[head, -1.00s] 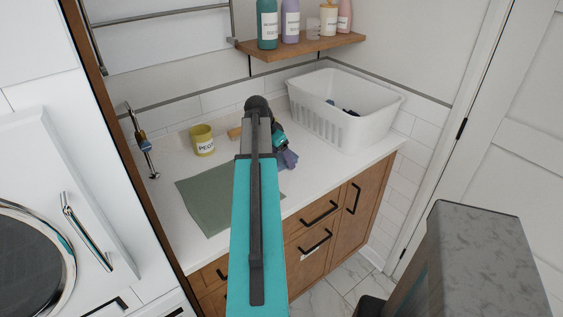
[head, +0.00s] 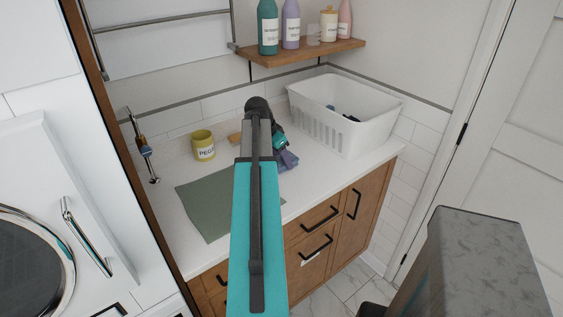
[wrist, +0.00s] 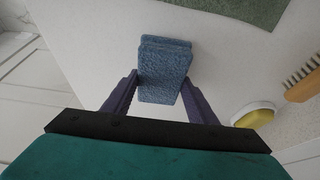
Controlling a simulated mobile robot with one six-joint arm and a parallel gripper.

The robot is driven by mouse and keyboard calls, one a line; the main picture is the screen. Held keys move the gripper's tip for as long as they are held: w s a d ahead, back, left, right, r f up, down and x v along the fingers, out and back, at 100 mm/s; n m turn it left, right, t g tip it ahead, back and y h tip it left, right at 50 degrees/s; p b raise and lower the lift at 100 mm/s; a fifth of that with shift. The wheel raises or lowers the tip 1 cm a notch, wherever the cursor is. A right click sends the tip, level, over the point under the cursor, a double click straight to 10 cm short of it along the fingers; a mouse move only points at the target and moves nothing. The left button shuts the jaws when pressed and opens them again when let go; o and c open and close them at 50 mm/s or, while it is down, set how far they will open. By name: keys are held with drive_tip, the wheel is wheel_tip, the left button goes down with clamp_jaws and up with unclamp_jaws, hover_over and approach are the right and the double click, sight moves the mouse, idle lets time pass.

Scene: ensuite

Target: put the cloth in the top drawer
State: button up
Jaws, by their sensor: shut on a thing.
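The cloth (wrist: 164,70) is blue, folded and textured. In the wrist view it lies between the two purple fingers of my gripper (wrist: 159,98), which are shut on its sides. In the head view my arm hides most of the gripper; a small bluish-purple patch (head: 289,159) shows over the counter, and I cannot tell whether it is cloth or finger. The top drawer (head: 313,219) is in the wooden cabinet below the counter, at right of my arm, and looks shut. It has a black bar handle. Whether the cloth touches the counter is unclear.
On the white counter (head: 300,184) are a green mat (head: 208,204), a yellow PEGS pot (head: 203,146) and a white basket (head: 330,124). A brush (wrist: 304,78) shows in the wrist view. A shelf (head: 300,51) with bottles hangs above. A washer (head: 30,250) stands at left.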

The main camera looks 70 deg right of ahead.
drive_tip(key=shift+r+b, duration=0.4)
drive_tip(key=shift+r, duration=0.85)
drive_tip(key=s+a+b, duration=0.1)
drive_tip(key=a, duration=0.3)
drive_tip(key=s+a+b, duration=0.1)
drive_tip(key=a, duration=0.4)
drive_tip(key=a+r+b, duration=0.1)
drive_tip(key=a, duration=0.3)
drive_tip(key=shift+s+a+r, duration=0.1)
drive_tip(key=shift+s+a, duration=0.1)
drive_tip(key=shift+s, duration=0.2)
drive_tip(key=shift+a+b, duration=0.35)
drive_tip(key=shift+b, duration=0.05)
drive_tip(key=shift+s+a+r+b, duration=0.2)
drive_tip(key=shift+a+b, duration=0.25)
drive_tip(key=shift+a, duration=0.3)
drive_tip(key=shift+s, duration=0.1)
